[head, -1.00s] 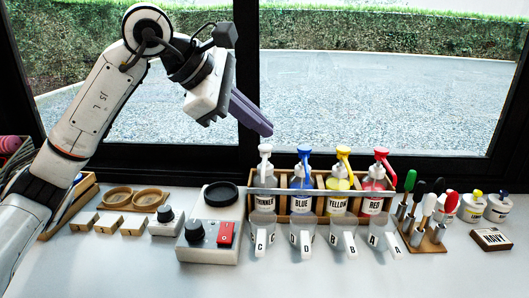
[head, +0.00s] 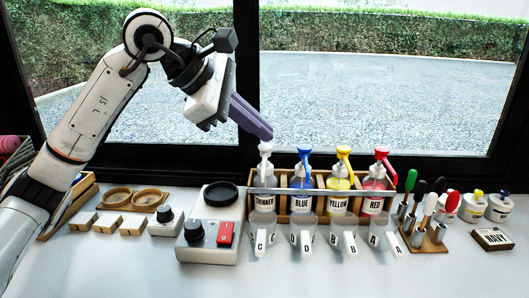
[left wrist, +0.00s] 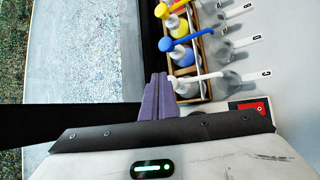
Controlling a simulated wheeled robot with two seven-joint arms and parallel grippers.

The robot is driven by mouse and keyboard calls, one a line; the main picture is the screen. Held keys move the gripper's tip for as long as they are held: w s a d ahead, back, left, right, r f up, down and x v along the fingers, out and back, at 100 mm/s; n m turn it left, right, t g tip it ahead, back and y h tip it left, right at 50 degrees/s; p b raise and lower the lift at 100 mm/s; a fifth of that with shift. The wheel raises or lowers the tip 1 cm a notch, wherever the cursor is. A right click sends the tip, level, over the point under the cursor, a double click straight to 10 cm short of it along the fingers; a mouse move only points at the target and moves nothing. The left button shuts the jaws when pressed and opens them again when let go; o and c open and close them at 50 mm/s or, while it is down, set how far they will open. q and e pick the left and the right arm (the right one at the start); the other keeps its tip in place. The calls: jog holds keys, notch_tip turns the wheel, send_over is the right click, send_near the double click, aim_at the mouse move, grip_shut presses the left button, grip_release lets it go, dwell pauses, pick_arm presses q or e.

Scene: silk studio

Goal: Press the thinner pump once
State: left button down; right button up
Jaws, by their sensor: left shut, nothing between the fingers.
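The thinner bottle (head: 265,180) stands at the left end of the wooden rack, with a white pump head (head: 265,148) on top. My left gripper (head: 268,136) is shut and empty, its purple fingers slanting down with their tips just above the white pump head. Whether the tips touch it, I cannot tell. In the left wrist view the shut fingers (left wrist: 157,88) lie beside the white pump spout (left wrist: 195,76) and hide part of the pump. My right gripper is not in view.
Blue (head: 302,185), yellow (head: 340,185) and red (head: 376,183) pump bottles stand right of the thinner in the rack (head: 393,192). Lettered cups (head: 300,232) stand in front. A box with a red switch (head: 226,233) sits front left. A brush stand (head: 428,243) is at right.

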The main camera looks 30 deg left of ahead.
aim_at(259, 147)
pick_arm(q)
jog(key=shift+f+b, duration=0.65)
jog(key=shift+f, duration=0.3)
dwell(0.6)
jog(key=shift+r, duration=0.1)
jog(key=shift+r+p, duration=1.25)
jog(key=shift+r, duration=0.05)
jog(key=shift+r, duration=0.1)
notch_tip(259, 147, up, 6)
jog(key=p, duration=0.5)
jog(key=shift+p, duration=0.35)
